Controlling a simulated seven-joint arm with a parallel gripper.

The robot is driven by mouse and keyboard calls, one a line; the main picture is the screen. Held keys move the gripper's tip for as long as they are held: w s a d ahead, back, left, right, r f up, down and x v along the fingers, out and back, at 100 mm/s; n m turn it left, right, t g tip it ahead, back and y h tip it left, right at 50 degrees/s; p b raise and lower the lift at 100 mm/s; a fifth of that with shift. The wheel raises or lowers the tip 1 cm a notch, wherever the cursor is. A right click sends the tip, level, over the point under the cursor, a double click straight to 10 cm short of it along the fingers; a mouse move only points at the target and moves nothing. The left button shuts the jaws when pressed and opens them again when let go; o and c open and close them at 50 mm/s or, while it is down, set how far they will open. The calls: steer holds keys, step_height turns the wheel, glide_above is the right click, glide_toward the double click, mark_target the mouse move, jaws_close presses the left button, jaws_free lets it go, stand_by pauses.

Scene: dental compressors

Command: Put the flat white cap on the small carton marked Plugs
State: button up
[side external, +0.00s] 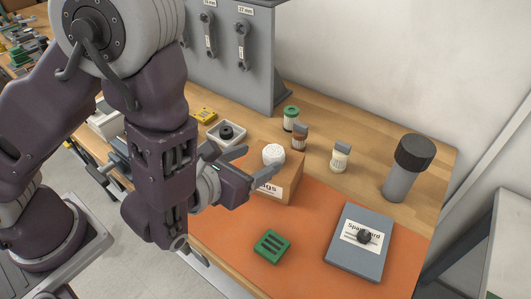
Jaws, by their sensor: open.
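The small carton (289,190) is a brown box at the back edge of the orange mat. Its front label is partly covered and shows only "gs". A round white piece (273,154), which looks like the cap, rests on top of the carton. My gripper (262,157) is open at the carton's left side, with its fingers pointing right. One finger is behind and left of the white piece, the other in front of it. I cannot tell whether either finger touches it.
An orange mat (310,222) holds a green slotted block (272,246) and a grey labelled box (345,262) with a black knob. Small jars (340,158) and a black-topped cylinder (400,183) stand behind and right. A white tray (213,140) and grey tool rack (262,80) are behind.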

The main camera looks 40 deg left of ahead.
steer(key=s+a+r+n+g+y, duration=0.2)
steer(key=a+r+n+y, duration=0.3)
steer(key=a, duration=0.4)
steer(key=s+a+r+n+g+y, duration=0.1)
steer(key=a+r+n+y, duration=0.35)
steer(key=a+n, duration=0.35)
steer(key=s+a+r+n+g+y, duration=0.1)
steer(key=s+a+r+n+g, duration=0.1)
steer(key=s+a+n+g, duration=0.35)
steer(key=s+d+n+g+h, duration=0.1)
steer(key=s+n+g+h, duration=0.3)
steer(key=s+n, duration=0.7)
steer(key=d+r+n+t+h, duration=0.4)
steer(key=d+n+h, duration=0.2)
steer(key=d, duration=0.2)
steer(key=shift+d+r, duration=0.3)
steer(key=shift+d, duration=0.05)
